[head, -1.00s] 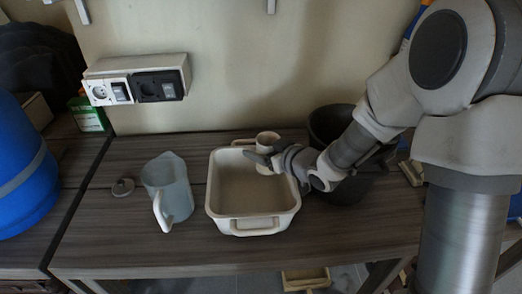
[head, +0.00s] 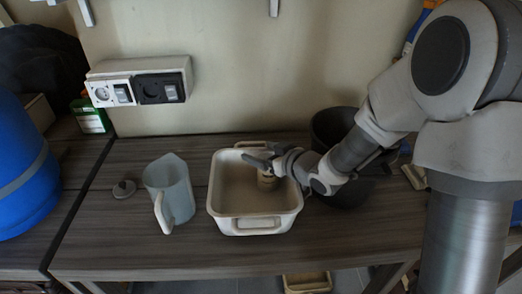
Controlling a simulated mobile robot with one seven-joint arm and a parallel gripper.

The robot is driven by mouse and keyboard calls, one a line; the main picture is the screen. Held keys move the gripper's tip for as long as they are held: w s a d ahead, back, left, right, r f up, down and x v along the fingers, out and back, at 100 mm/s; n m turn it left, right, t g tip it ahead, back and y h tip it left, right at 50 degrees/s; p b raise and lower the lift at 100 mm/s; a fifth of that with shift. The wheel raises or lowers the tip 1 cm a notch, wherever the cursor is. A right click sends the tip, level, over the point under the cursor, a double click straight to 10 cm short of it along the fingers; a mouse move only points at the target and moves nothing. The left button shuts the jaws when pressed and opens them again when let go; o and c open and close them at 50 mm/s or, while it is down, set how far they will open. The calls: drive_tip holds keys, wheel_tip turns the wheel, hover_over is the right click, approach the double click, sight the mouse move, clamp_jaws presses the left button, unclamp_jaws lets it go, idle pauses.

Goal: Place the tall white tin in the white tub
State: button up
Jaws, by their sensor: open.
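The white tub (head: 213,205) is a rectangular basin with a handle at its front and back, standing on the wooden bench. The tall white tin (head: 267,182) shows as a pale, shaded cylinder inside the tub, toward the right side. Its upper part is hidden behind my gripper. My gripper (head: 257,161) is open, reaching in from the right over the tub just above the tin. Whether its fingers still touch the tin cannot be told.
A translucent jug (head: 171,190) stands left of the tub, with a small round lid (head: 124,189) beside it. A dark bucket (head: 340,128) stands close to the right, behind my arm. A blue barrel (head: 22,170) is at far left. The bench front is clear.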

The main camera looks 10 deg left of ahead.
drive_tip(key=p+v, duration=0.3)
drive_tip(key=v, duration=0.9)
drive_tip(key=shift+p, duration=0.3)
drive_tip(key=shift+s+d+r, duration=0.1)
